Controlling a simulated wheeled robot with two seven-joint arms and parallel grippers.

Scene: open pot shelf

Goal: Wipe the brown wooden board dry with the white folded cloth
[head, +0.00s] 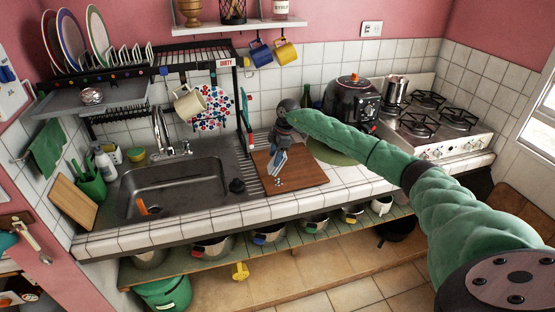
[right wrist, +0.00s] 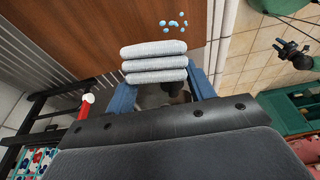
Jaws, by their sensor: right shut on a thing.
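The brown wooden board (head: 303,172) lies on the counter to the right of the sink; it also fills the top of the right wrist view (right wrist: 85,40). Several pale blue water drops (right wrist: 173,22) sit on the board, just beyond the cloth in that view. My right gripper (head: 277,172) is over the board, pointing down. In the right wrist view its blue fingers (right wrist: 160,88) are shut on the white folded cloth (right wrist: 154,62), which shows as stacked layers. I cannot tell whether the cloth touches the board. My left gripper is not in view.
The sink (head: 180,187) with its faucet (head: 163,135) is left of the board. A dish rack (head: 205,57) stands behind it. A green round mat (head: 330,150) and a stove (head: 440,120) are to the right. Pots (head: 212,246) sit on the shelf below the counter.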

